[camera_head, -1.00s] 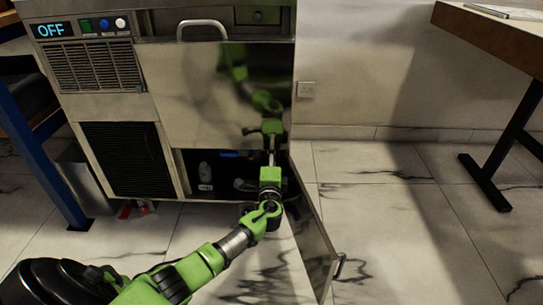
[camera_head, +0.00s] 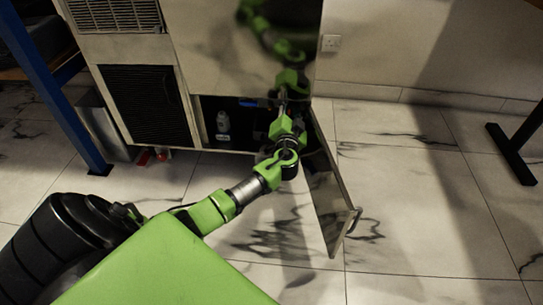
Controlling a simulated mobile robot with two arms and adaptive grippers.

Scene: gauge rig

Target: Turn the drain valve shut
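My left arm reaches from the lower left to the steel machine's open lower compartment (camera_head: 208,118). My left gripper (camera_head: 283,97) is at the compartment's right side, near its upper edge. Its fingers are small and dark there, so I cannot tell whether they are open or shut, or whether they touch anything. I cannot make out the drain valve; the arm and the dark interior hide much of that side. My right gripper is not in view.
The compartment's door (camera_head: 328,190) hangs open to the right of my arm, its handle (camera_head: 353,220) outward. A blue post (camera_head: 62,105) is at far left. The marble floor at right is largely clear.

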